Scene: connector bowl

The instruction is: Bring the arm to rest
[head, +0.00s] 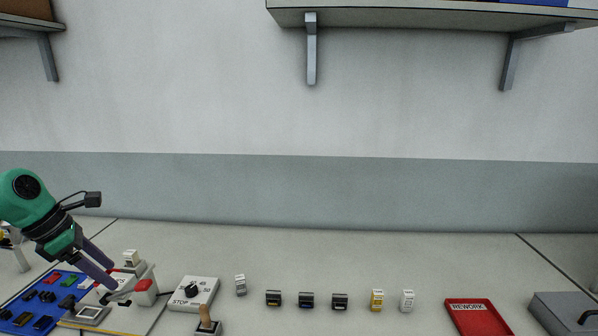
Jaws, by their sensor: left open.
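My left gripper (113,291) comes in from the left. Its dark fingers point down and to the right, over the small light-grey fixture at the left of the bench. The gripper is open, and I see nothing held between its fingers. A white connector (131,257) sits on top of the fixture (146,285), just beyond the fingers. Whether the fingers touch the fixture I cannot tell. My right gripper does not show.
A blue board (22,318) with coloured parts lies at the left. A switch box (195,293) and a wooden-handled stamp (207,320) stand nearby. Several small connectors (307,300) form a row. A red REWORK tray (477,317) and grey box (562,312) are at right.

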